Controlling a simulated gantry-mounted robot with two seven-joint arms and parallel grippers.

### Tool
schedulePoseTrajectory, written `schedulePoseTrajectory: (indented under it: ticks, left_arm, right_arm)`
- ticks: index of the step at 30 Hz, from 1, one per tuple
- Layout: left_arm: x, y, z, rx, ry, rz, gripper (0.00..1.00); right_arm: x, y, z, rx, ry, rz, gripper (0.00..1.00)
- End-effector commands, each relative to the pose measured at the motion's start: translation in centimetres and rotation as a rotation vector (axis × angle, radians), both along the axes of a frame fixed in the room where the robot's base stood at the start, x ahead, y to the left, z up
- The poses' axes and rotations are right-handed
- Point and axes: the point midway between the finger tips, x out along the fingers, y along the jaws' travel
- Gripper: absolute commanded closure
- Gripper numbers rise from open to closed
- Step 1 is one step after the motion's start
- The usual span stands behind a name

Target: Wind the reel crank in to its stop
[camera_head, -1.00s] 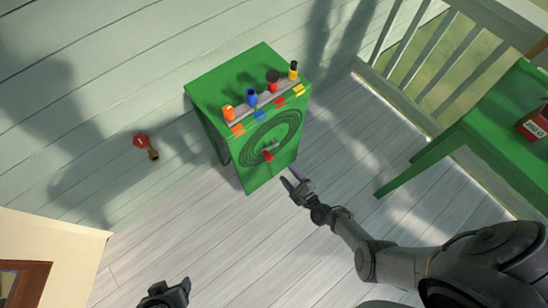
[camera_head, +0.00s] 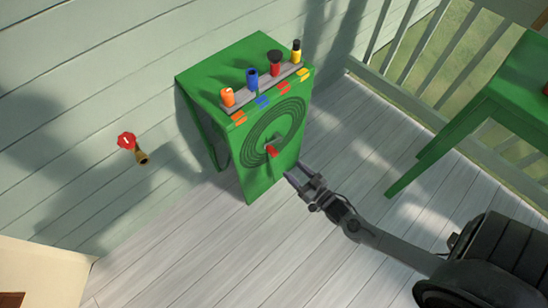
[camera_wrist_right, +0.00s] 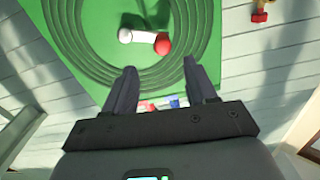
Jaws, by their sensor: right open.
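The reel is a green box (camera_head: 258,185) with dark concentric rings on its front. Its crank has a pale hub and arm (camera_wrist_right: 128,36) ending in a red knob (camera_head: 271,151), which also shows in the right wrist view (camera_wrist_right: 162,43). In that view the knob lies to the right of the pale end. My right gripper (camera_head: 297,171) is open and empty, just off the box's front, below and right of the knob. In the right wrist view its fingers (camera_wrist_right: 162,78) point toward the rings, with the knob beyond their tips. My left gripper is not in view.
Orange (camera_head: 228,97), blue (camera_head: 252,79), red-black (camera_head: 275,64) and yellow-black (camera_head: 296,52) pieces stand on the box's top strip. A red-handled tap (camera_head: 127,141) is on the wall at left. A green table (camera_head: 480,115) stands right; floor between is clear.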

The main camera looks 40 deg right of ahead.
Motion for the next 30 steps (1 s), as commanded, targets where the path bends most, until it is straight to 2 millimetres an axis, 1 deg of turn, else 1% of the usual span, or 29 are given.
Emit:
schedulePoseTrajectory:
  ticks: [5,12,18,24,30]
  left_arm:
    - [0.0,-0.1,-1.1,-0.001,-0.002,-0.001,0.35]
    - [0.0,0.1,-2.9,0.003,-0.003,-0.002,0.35]
    - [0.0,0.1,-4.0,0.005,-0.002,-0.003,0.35]
    - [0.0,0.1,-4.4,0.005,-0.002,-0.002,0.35]
    - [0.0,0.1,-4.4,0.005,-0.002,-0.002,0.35]
  right_arm:
    - [2.3,0.1,-0.2,0.002,-0.004,0.001,0.44]
    - [6.3,0.2,-0.3,0.002,-0.003,0.001,0.44]
    - [8.8,0.2,-0.2,0.001,-0.003,0.000,0.44]
    - [10.1,0.2,-0.1,0.002,-0.001,0.000,0.44]
    - [10.2,0.2,0.0,0.002,0.000,0.000,0.44]
